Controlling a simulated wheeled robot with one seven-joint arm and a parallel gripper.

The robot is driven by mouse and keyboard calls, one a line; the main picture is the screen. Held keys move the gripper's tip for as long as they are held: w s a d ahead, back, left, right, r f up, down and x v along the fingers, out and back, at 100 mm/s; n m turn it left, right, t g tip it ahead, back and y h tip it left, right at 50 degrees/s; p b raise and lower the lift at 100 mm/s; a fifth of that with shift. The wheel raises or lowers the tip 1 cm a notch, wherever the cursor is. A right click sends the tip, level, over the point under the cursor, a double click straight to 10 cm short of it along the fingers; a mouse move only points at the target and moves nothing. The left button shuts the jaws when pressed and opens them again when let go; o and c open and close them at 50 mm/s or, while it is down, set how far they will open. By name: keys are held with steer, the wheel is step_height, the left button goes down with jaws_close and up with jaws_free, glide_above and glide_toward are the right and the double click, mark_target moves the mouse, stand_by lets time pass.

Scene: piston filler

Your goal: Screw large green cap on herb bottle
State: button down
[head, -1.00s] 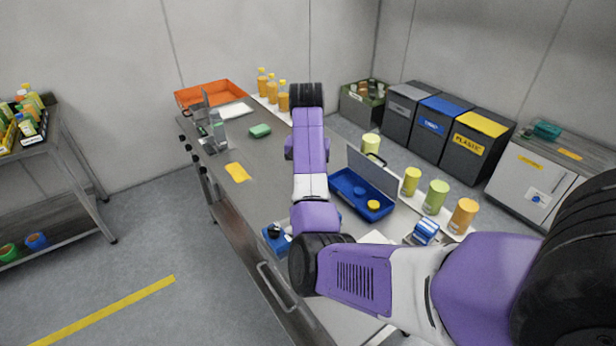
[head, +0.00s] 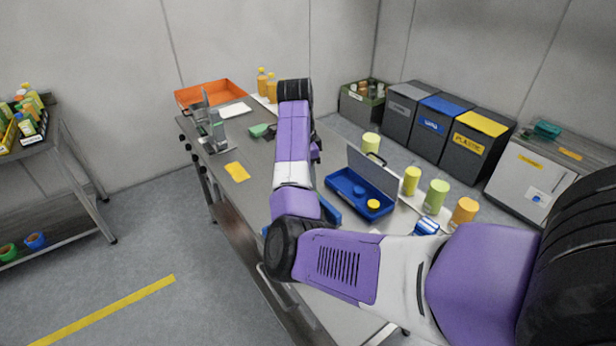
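My gripper is hidden behind my own purple arm, whose forearm crosses the table, so whether it holds anything does not show. Several capless-looking jars stand along the right side of the table: a light green one (head: 435,197), a yellow-green one (head: 411,181), an orange one (head: 464,213) and a pale green one (head: 370,145) farther back. I cannot tell which bottle is the herb bottle.
An open blue case (head: 345,200) holds a yellow round piece (head: 373,204). Yellow-orange bottles (head: 262,82) stand at the back.

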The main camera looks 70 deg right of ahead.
steer(key=shift+m, duration=0.3)
steer(key=c, duration=0.9)
jaws_free()
steer(key=shift+o, duration=0.2)
steer(key=shift+r, duration=3.5)
steer(key=shift+d, duration=0.1)
